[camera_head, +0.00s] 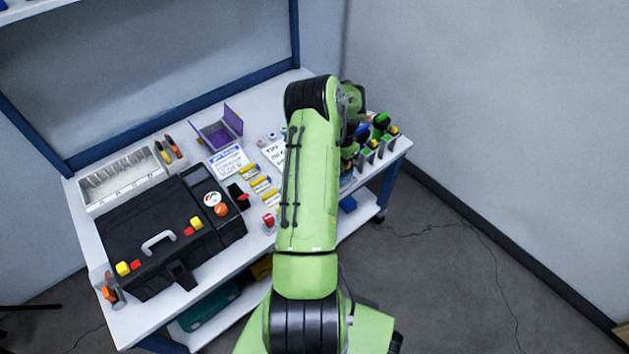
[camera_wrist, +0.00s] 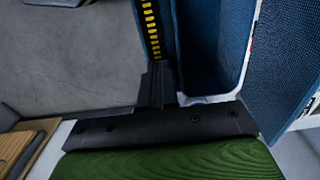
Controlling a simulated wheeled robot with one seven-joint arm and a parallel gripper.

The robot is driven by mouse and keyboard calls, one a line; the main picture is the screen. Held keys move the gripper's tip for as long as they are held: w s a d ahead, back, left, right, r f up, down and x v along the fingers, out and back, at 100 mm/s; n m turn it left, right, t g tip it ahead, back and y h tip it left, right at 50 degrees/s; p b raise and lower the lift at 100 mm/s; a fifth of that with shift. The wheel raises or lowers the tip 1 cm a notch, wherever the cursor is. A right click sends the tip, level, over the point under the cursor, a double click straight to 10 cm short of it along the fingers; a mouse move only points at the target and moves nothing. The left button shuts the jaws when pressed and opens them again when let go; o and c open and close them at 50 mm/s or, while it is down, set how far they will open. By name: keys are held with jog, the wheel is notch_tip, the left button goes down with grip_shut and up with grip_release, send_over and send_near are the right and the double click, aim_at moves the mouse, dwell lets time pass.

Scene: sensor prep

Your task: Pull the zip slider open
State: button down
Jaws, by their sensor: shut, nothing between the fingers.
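In the wrist view, a dark strip with a row of yellow teeth-like marks (camera_wrist: 151,30), which looks like the zip, runs down from the top edge beside blue fabric (camera_wrist: 215,45). My gripper (camera_wrist: 158,82) is shut and empty, its dark fingertips at the lower end of this strip. I cannot tell whether they touch it. I cannot make out the zip slider; the fingers may hide it. In the head view my green arm reaches over the right part of the bench and hides the gripper and most of what lies under it.
The white bench (camera_head: 150,315) holds a black case (camera_head: 150,225), a compartment tray (camera_head: 120,180), a purple open box (camera_head: 217,130) and yellow-marked small items (camera_head: 262,185). Several green-handled tools (camera_head: 381,121) stand at the right end. Grey floor (camera_head: 440,250) lies open to the right.

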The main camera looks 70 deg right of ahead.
notch_tip(320, 180, up, 7)
jog(key=p, duration=0.4)
jog(key=shift+f, duration=0.15)
